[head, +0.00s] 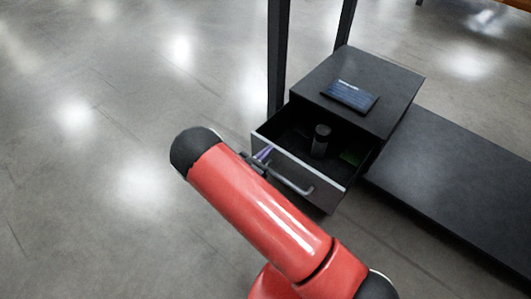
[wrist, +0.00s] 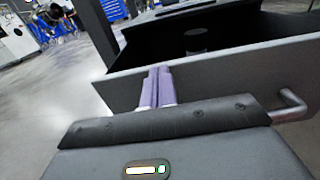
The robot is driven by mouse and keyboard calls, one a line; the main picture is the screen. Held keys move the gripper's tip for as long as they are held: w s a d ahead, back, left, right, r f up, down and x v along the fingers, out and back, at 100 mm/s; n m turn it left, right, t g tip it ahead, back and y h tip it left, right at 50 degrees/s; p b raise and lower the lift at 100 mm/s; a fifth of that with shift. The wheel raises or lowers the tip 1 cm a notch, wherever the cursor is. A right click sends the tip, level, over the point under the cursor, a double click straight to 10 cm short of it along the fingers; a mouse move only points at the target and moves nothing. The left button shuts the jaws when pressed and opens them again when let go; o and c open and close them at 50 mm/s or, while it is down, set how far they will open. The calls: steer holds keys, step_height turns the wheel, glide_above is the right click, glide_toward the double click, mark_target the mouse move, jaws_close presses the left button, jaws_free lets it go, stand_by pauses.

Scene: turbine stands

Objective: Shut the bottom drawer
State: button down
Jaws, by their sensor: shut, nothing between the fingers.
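The bottom drawer (head: 297,170) stands pulled out of a small black cabinet (head: 392,90). Its grey front panel and bar handle (head: 293,186) face my arm. In the wrist view the drawer front (wrist: 225,72) spans the middle and right, with the handle (wrist: 288,106) at the right. My gripper (head: 264,153) is at the left part of the drawer front, mostly hidden behind my red arm. In the wrist view its two purple-grey fingers (wrist: 157,88) are together and empty, pointing at the drawer front left of the handle. I cannot tell whether they touch it.
A dark blue flat box (head: 350,96) lies on the cabinet top. Black posts (head: 278,60) rise behind, and a low black platform (head: 455,185) extends right. The floor at left is clear.

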steer(key=b+x, duration=0.6)
steer(key=x, duration=1.8)
steer(key=shift+w+d, duration=0.15)
steer(key=shift+w, duration=0.05)
steer(key=shift+d+r, duration=0.1)
steer(key=shift+r, duration=0.15)
